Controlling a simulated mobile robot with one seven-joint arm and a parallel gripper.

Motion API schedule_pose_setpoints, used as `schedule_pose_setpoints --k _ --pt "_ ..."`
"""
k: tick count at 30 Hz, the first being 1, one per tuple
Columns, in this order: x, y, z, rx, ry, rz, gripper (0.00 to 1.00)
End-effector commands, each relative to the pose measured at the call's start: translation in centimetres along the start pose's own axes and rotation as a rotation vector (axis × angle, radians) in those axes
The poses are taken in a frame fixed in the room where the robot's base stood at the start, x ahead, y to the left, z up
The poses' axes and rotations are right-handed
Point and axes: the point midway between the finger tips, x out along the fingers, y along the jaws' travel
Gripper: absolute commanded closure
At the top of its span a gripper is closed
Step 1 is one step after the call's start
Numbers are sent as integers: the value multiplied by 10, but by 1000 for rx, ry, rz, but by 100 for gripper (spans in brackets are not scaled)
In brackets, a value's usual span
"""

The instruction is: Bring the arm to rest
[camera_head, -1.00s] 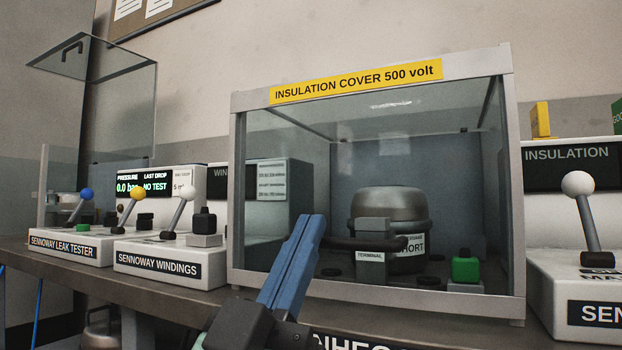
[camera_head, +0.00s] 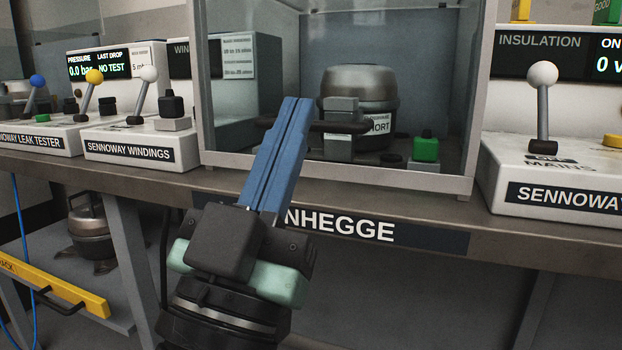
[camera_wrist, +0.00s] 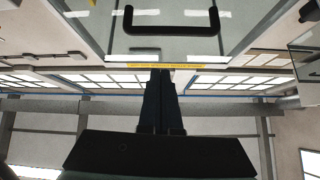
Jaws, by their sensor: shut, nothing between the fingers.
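My gripper (camera_head: 296,104) is in the middle of the head view, pointing up in front of the bench edge. Its two blue fingers are shut together with nothing between them. In the head view the fingers overlap the lower front of the glass insulation cover (camera_head: 345,182); I cannot tell the exact gap. In the wrist view my dark fingers (camera_wrist: 161,78) are together at the middle, below a black handle and a yellow label strip.
A compressor (camera_head: 355,85) stands inside the insulation cover. The windings tester (camera_head: 130,150) is at left, and a white-knobbed insulation tester (camera_head: 560,165) at right. The bench (camera_head: 180,190) front runs across. Below left are another compressor (camera_head: 90,230) and a yellow bar (camera_head: 60,288).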

Motion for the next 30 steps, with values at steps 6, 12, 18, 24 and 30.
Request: schedule_pose_setpoints --k 6,12,18,24,30 --pt "73 21 -82 70 -19 -34 100" --pt "119 27 -153 115 -4 -119 100" --pt "155 24 -236 134 59 -241 100" --pt "197 17 -275 134 47 -238 100" --pt "238 12 -318 136 47 -238 100"
